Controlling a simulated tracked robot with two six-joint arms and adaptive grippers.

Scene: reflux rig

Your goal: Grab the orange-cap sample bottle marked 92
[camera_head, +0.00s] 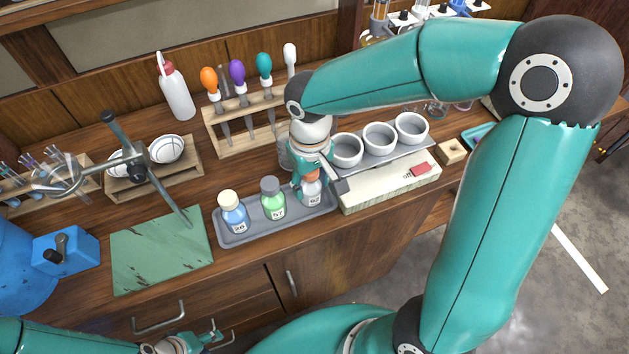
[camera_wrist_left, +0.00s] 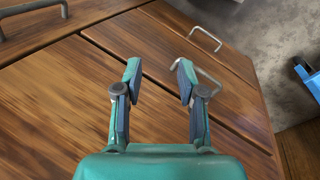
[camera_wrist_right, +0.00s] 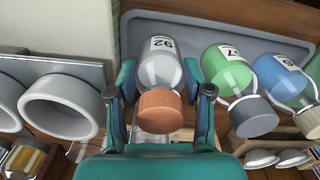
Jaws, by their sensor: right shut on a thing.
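The orange-cap sample bottle marked 92 (camera_head: 311,190) stands at the right end of the grey tray (camera_head: 241,238) in the head view. In the right wrist view the bottle (camera_wrist_right: 161,68) shows its 92 label and orange cap between my fingers. My right gripper (camera_head: 318,178) is shut on this bottle from above; its fingers (camera_wrist_right: 163,95) lie on both sides. The green bottle marked 57 (camera_head: 273,199) and the blue bottle marked 96 (camera_head: 233,213) stand to its left in the tray. My left gripper (camera_wrist_left: 158,75) is open and empty, low in front of the drawers.
White bowls (camera_head: 379,136) on a grey tray stand right of the bottle, behind a pale block (camera_head: 390,187). A pipette rack (camera_head: 243,121) stands behind. A green mat (camera_head: 160,250) and metal stand (camera_head: 150,172) are left. My right arm hides part of the table's back.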

